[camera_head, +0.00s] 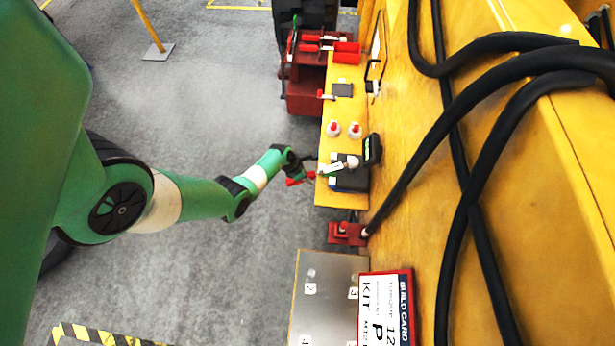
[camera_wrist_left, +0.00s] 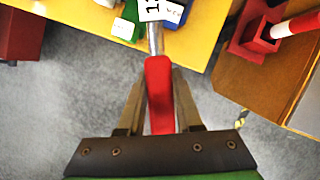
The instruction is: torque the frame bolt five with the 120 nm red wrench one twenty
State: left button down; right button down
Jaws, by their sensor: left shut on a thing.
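My left gripper (camera_head: 307,172) is at the near-left edge of the yellow shelf in the head view. In the left wrist view my left gripper (camera_wrist_left: 159,85) is shut on the red handle of a wrench (camera_wrist_left: 160,112). The wrench's metal shaft runs up to a white tag, partly cut off, that starts with "1". In the head view the red wrench handle (camera_head: 296,182) shows beside the fingers. A grey plate (camera_head: 322,290) carries number labels including 2 and 3; a bolt five cannot be made out. My right gripper is not in view.
The yellow shelf (camera_head: 327,190) holds a dark blue box (camera_head: 350,183), a black device (camera_head: 372,150) and two white-and-red bottles (camera_head: 355,130). A red block (camera_head: 347,234) sits below it. A build card (camera_head: 385,310) overlaps the plate. Black hoses (camera_head: 455,120) hang at right.

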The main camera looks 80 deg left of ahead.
pick_arm(q)
jog(key=shift+a, duration=0.2)
jog(key=shift+a+m+b, duration=0.3)
jog(key=shift+b, duration=0.1)
jog(key=shift+a+b, duration=0.3)
jog(key=shift+a, duration=0.05)
jog(key=shift+w+a+m, duration=0.1)
jog(key=shift+m, duration=0.2)
